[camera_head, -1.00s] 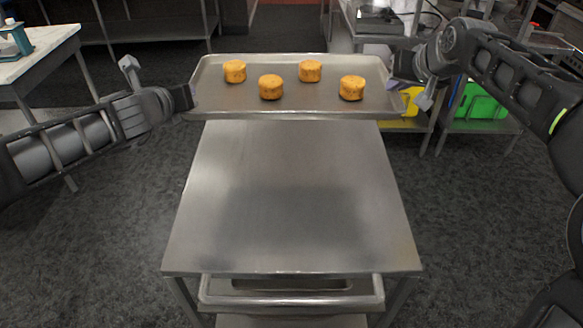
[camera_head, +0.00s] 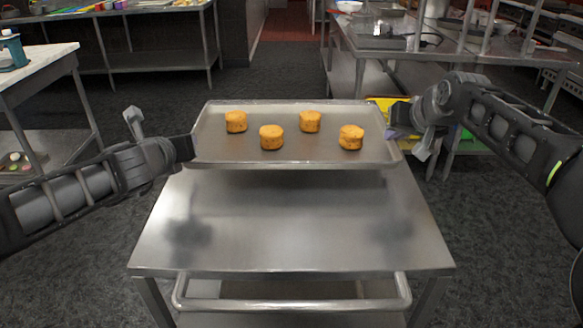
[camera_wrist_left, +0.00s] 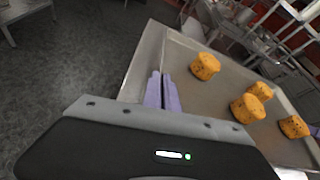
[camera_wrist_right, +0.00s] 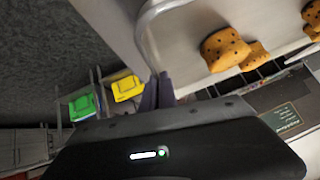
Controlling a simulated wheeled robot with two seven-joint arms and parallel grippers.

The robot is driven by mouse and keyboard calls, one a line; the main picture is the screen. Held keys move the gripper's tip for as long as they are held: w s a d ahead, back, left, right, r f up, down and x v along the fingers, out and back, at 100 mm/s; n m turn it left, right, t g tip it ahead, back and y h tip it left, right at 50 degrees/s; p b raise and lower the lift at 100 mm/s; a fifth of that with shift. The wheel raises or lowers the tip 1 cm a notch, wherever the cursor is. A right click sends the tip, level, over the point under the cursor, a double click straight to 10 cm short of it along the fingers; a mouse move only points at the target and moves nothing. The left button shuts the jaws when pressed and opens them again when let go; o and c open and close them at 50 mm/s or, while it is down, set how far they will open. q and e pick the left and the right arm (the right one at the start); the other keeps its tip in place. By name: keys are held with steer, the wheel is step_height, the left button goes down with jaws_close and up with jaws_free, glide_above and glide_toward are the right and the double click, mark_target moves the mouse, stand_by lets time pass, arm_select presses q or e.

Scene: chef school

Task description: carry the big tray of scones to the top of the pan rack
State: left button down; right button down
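The big tray (camera_head: 290,160) is a shallow grey metal sheet pan with several round golden scones (camera_head: 271,137) standing on it. It looks level, over the far part of a steel table, apparently raised off it. My left gripper (camera_head: 188,148) is shut on the tray's left rim; its fingers show together there in the left wrist view (camera_wrist_left: 162,92). My right gripper (camera_head: 393,117) is at the right rim; the right wrist view shows its fingers closed on the rim (camera_wrist_right: 158,92). I cannot make out the pan rack for certain in any view.
The steel table (camera_head: 290,230) with a front bar handle (camera_head: 290,306) stands directly before me, its top bare. A white-topped table (camera_head: 35,65) is at left. Steel counters and shelving (camera_head: 450,45) stand at the back right. Dark carpet floor (camera_head: 285,75) is open beyond the tray.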

mark_target(391, 151)
arm_select(q)
steer(key=shift+f, duration=0.15)
arm_select(e)
steer(key=shift+f, duration=0.15)
